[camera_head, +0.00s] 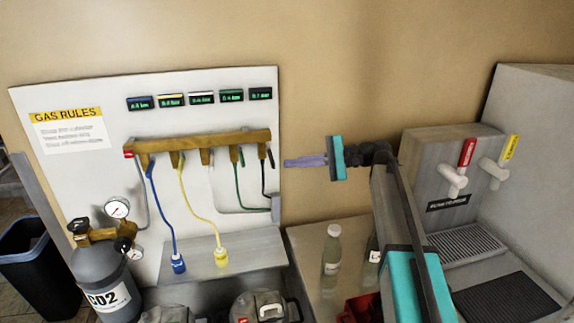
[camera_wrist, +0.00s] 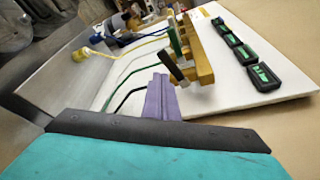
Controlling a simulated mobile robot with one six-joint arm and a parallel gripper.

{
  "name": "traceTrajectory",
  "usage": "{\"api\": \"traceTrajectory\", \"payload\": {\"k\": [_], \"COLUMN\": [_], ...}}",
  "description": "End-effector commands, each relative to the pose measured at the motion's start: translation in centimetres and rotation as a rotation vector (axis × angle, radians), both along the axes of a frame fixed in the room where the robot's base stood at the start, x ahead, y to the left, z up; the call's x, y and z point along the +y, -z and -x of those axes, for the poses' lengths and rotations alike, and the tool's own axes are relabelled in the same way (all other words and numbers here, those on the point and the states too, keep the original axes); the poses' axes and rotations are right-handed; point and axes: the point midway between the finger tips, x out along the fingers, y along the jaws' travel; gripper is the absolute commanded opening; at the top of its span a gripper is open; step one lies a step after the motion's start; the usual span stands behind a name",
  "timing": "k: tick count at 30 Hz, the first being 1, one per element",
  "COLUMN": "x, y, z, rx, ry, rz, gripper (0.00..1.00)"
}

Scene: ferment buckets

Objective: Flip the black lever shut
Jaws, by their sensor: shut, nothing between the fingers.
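The black lever (camera_head: 270,158) is at the right end of the brass manifold (camera_head: 215,142) on the white board. It hangs downward, slightly tilted. In the wrist view the black lever (camera_wrist: 173,66) sticks out from the manifold (camera_wrist: 200,58), just beyond my fingertips. My gripper (camera_head: 288,162) has purple fingers, shut with nothing between them. It is just right of the black lever at about the same height. In the wrist view my gripper (camera_wrist: 159,80) points at the lever's area; I cannot tell whether they touch.
A green lever (camera_wrist: 174,38) sits beside the black one. Black, green, yellow and blue hoses hang below the manifold. Digital displays (camera_head: 201,97) line the board above. A bottle (camera_head: 332,250) stands on the counter below my arm.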

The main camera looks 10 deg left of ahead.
Motion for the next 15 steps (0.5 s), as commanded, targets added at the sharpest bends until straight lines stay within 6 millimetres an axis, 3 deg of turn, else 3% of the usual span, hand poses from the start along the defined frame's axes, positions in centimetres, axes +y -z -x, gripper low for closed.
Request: {"api": "traceTrajectory", "payload": {"k": [9,15], "x": [-4.4,-5.6], "y": [-1.7,-2.0], "z": [-1.0,-1.3], "rx": [-0.001,-0.001], "ry": [0.004,0.005], "rz": [0.0,-0.001], "gripper": [0.0,0.0]}}
